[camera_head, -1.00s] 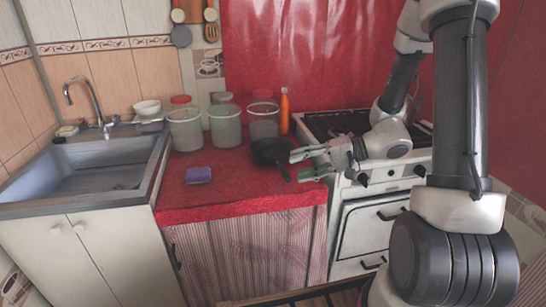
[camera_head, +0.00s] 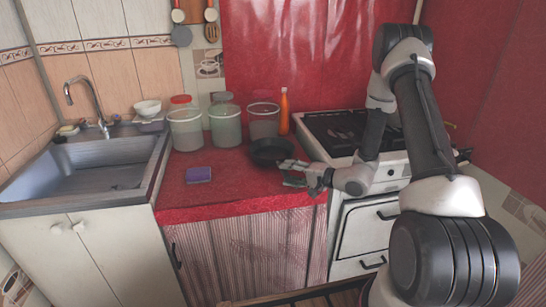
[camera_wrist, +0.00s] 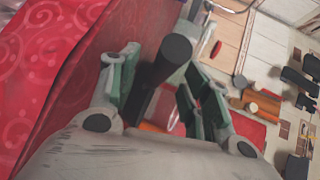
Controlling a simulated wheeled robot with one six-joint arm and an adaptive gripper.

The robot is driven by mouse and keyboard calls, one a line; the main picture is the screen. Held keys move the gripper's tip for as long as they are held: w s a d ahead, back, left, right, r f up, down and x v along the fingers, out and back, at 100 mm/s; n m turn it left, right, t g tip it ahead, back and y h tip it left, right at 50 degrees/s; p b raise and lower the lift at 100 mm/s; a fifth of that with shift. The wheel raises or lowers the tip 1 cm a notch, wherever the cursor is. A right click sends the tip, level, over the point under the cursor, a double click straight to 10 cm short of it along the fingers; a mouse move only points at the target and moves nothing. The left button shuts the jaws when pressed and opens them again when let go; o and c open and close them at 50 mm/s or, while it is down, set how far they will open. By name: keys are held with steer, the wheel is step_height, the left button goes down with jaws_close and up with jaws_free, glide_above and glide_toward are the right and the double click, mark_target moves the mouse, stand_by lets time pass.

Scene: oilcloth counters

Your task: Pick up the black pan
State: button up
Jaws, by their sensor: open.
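The black pan (camera_head: 272,151) sits on the red counter (camera_head: 220,205) near its right end, beside the stove. My gripper (camera_head: 291,173) is at the pan's near right side, low over the counter, with its fingers pointing left. In the wrist view a dark rounded bar, which looks like the pan's handle (camera_wrist: 172,56), lies between the spread green-grey fingers of my gripper (camera_wrist: 160,85). The fingers are open. Whether either finger touches the handle cannot be told. In the head view the handle is hidden by my gripper.
Several jars, among them a clear one (camera_head: 264,122), and an orange bottle (camera_head: 284,112) stand behind the pan. A purple sponge (camera_head: 198,174) lies to its left. The stove (camera_head: 345,130) is close on the right. The counter's front middle is clear.

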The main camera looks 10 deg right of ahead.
steer(key=shift+w+a, duration=0.15)
steer(key=shift+w, duration=0.05)
jaws_close()
steer(key=shift+r, duration=0.15)
stand_by(0.4)
step_height(320, 180, up, 17)
steer(key=d+f+m+t+h, duration=0.1)
steer(key=d+m+t+h, duration=0.2)
steer(key=d+m+h, duration=0.2)
steer(key=shift+w+d+t+h, duration=0.15)
steer(key=shift+d+t+h, duration=0.3)
steer(key=shift+d, duration=0.45)
stand_by(0.5)
stand_by(0.3)
